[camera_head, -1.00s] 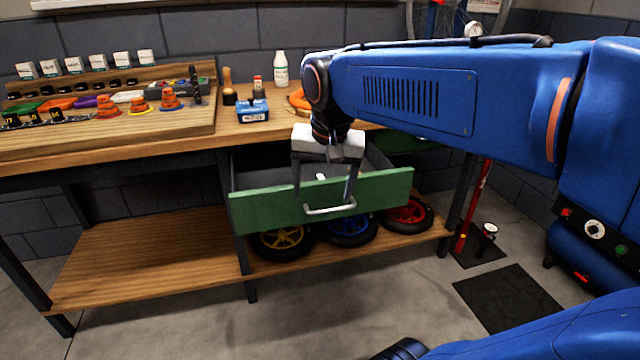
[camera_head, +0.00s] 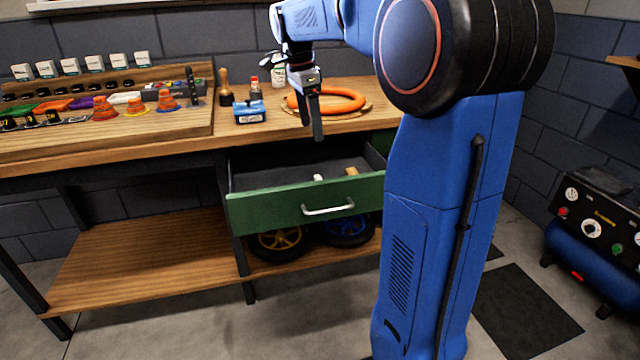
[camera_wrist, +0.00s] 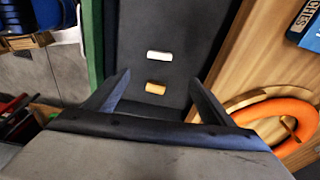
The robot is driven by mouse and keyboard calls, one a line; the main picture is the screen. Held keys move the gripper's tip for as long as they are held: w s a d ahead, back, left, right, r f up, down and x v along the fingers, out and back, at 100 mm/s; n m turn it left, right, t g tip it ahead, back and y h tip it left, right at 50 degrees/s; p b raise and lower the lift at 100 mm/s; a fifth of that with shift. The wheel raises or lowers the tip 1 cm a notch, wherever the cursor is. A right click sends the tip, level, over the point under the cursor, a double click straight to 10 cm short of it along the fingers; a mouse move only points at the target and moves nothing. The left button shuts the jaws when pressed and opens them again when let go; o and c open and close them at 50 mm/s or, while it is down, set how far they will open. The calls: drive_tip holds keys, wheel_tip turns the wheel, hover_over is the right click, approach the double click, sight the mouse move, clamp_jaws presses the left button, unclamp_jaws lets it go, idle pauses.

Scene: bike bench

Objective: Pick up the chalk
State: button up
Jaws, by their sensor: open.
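The white chalk (camera_head: 318,178) lies on the dark floor of the open green drawer (camera_head: 290,208). In the wrist view the chalk (camera_wrist: 159,56) is a short white stick lying crosswise. A tan piece (camera_head: 351,170) lies apart from it; in the wrist view this tan piece (camera_wrist: 155,88) is closer to my gripper. My gripper (camera_head: 316,135) is open and empty, pointing down, above the drawer at about bench-top height. In the wrist view its two fingers (camera_wrist: 158,82) stand wide apart, with the chalk beyond them and roughly centred.
The wooden bench top (camera_head: 190,142) lies behind the drawer, with an orange ring (camera_head: 345,106), a blue box (camera_head: 250,117) and a white bottle (camera_head: 279,76) on it. The drawer walls enclose the chalk. Wheels (camera_head: 277,243) stand on the shelf below.

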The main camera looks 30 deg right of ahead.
drive_tip(key=f, duration=0.5)
drive_tip(key=d+f, duration=0.1)
drive_tip(key=f, duration=0.5)
drive_tip(key=d+f, duration=0.1)
drive_tip(key=f, duration=0.5)
drive_tip(key=shift+s+d+f, duration=0.1)
drive_tip(key=shift+s+d, duration=0.05)
drive_tip(key=shift+s, duration=0.1)
drive_tip(key=c, duration=1.1)
